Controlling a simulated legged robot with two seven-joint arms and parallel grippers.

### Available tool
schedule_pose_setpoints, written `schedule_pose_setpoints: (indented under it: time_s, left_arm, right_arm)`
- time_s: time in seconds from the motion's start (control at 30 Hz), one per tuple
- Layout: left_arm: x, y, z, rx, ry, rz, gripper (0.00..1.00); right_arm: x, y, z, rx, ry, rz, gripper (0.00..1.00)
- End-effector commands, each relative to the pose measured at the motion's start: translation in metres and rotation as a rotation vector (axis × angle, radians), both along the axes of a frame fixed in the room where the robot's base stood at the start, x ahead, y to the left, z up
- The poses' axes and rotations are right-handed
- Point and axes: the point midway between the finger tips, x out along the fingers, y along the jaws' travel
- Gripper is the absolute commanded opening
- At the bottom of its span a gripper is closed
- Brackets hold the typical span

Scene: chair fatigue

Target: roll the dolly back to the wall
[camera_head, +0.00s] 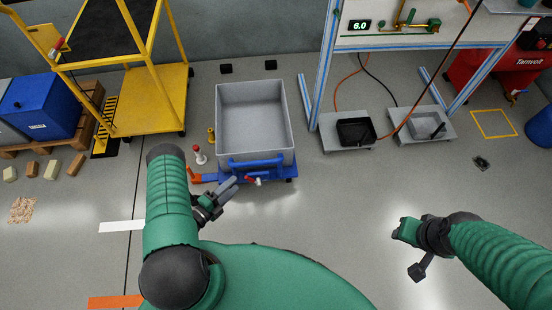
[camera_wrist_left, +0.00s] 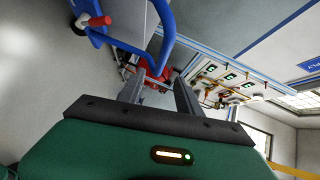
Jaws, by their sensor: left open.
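The dolly is a blue wheeled base (camera_head: 292,171) carrying a grey open bin (camera_head: 292,118); the bin looks empty. Its blue push bar (camera_head: 256,162) runs along the near side. It also shows in the left wrist view as a blue bar (camera_wrist_left: 167,35) beyond the fingers. My left gripper (camera_head: 234,184) is open, just in front of the dolly's near side; no grip on the bar shows. In the left wrist view the left gripper (camera_wrist_left: 156,85) has its two fingers apart. My right gripper (camera_head: 405,245) is off to the right, away from the dolly. The wall (camera_head: 275,38) is behind the dolly.
Two black blocks (camera_head: 226,69) (camera_head: 271,65) lie on the floor by the wall, with clear floor before them. A yellow cart (camera_head: 165,95) stands left, a blue-framed bench (camera_head: 325,70) right. A red-and-white item (camera_head: 200,156) stands beside the dolly.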

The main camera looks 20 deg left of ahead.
Motion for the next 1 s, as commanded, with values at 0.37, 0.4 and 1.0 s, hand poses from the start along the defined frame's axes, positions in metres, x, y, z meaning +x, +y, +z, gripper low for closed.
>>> schedule_pose_setpoints:
  time_s: [0.37,0.4,1.0]
  left_arm:
    - [0.077,-0.018,-0.013,0.001,-0.005,-0.002,0.41]
    - [0.087,-0.021,-0.015,-0.001,-0.004,-0.001,0.41]
    - [0.162,-0.040,-0.022,-0.003,0.002,0.000,0.41]
  right_arm:
    - [0.000,0.000,-0.026,0.000,0.000,0.000,0.36]
    - [0.000,0.000,-0.029,0.000,0.000,0.000,0.36]
    - [0.000,0.000,-0.051,0.000,0.000,0.000,0.36]
